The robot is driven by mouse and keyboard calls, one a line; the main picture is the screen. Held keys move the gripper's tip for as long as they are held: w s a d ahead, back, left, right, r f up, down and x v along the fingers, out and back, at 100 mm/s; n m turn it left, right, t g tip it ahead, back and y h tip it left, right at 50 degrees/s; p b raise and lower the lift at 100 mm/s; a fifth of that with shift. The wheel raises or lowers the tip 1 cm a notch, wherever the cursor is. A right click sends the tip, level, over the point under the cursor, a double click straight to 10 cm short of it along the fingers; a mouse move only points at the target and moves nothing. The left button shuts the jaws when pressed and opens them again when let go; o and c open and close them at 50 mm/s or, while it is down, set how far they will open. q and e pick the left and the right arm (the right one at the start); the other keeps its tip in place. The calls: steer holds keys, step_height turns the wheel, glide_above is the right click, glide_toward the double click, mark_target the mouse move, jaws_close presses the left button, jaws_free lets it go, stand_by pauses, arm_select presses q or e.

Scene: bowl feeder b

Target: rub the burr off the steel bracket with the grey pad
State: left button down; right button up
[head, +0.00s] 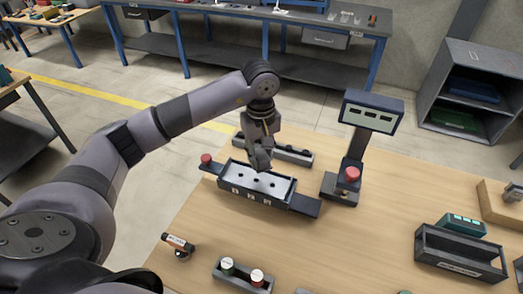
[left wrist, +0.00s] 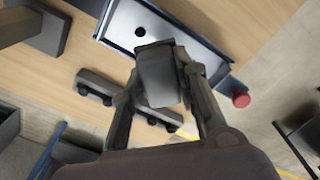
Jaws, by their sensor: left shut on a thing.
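My left gripper (head: 260,160) hangs over the back edge of a dark blue tray, pointing down. It is shut on a grey block, which looks like the grey pad (left wrist: 158,78); the pad shows between the two fingers in the left wrist view. Below it lies the tray's pale metal plate (head: 257,183) with dark round holes, which also shows in the left wrist view (left wrist: 135,28). I cannot tell whether the pad touches the plate. I cannot make out the steel bracket or its burr for certain. My right gripper is not in view.
A grey rail (head: 290,152) lies close behind the tray. A display stand with a red button (head: 352,174) rises to its right. A holder with capped jars (head: 243,275) stands in front. A dark bin (head: 460,254) is at the right. The table's middle is clear.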

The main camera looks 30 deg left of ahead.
arm_select(q)
steer(key=shift+r, duration=0.2)
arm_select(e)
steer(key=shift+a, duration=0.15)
arm_select(q)
steer(key=shift+r+p, duration=0.3)
steer(key=shift+r, duration=0.35)
steer(key=shift+r+p, duration=0.35)
steer(key=shift+r, duration=0.55)
steer(key=shift+r+p, duration=0.55)
steer(key=shift+r, duration=0.8)
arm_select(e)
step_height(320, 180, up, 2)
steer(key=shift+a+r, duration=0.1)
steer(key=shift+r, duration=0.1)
arm_select(q)
steer(key=shift+d+f, duration=0.1)
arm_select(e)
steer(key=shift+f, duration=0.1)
